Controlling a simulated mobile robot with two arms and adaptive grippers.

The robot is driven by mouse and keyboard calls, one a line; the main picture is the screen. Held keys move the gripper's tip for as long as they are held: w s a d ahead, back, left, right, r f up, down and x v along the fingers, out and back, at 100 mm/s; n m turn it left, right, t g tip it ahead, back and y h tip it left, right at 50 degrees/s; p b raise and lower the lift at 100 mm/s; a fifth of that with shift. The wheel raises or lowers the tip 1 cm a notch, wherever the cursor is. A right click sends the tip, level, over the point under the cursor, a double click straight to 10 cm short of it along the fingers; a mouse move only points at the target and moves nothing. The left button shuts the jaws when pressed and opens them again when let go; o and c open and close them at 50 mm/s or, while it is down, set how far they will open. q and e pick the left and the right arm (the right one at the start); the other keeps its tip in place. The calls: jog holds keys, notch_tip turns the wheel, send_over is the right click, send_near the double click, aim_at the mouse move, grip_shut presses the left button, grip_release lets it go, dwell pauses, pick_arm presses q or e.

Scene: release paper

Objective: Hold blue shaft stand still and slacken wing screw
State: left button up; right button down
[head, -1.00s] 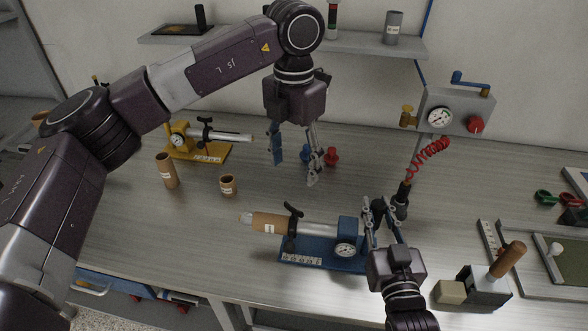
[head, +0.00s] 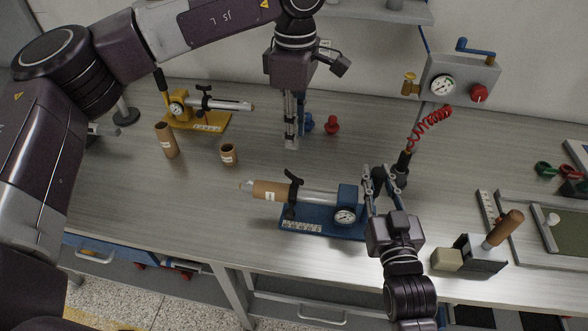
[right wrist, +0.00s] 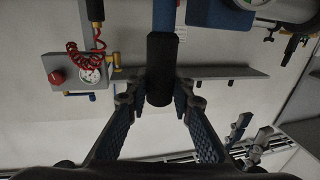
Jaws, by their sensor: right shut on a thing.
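The blue shaft stand (head: 322,224) lies at the middle front of the bench in the head view, with a dial, a clear shaft and a brown sleeve (head: 268,190). A black wing screw (head: 292,188) rises from the shaft beside the sleeve. My right gripper (head: 379,176) is at the stand's right end, shut on a black handle; the right wrist view shows this handle (right wrist: 160,60) on a blue rod between the fingers. My left gripper (head: 292,142) hangs above the bench behind the wing screw, apart from it, seen edge-on, so its opening is unclear.
A yellow stand (head: 198,121) is at the back left, near two brown tubes (head: 228,154). Red (head: 331,124) and blue knobs stand behind my left gripper. A red coiled hose (head: 429,127) runs behind my right gripper. A block with a wooden handle (head: 503,229) is at right.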

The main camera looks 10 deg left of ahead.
aim_at(294, 174)
pick_arm(q)
notch_tip(294, 174, down, 12)
jog(key=m, duration=0.4)
jog(key=shift+a+m, duration=0.1)
jog(key=shift+m, duration=0.3)
grip_shut()
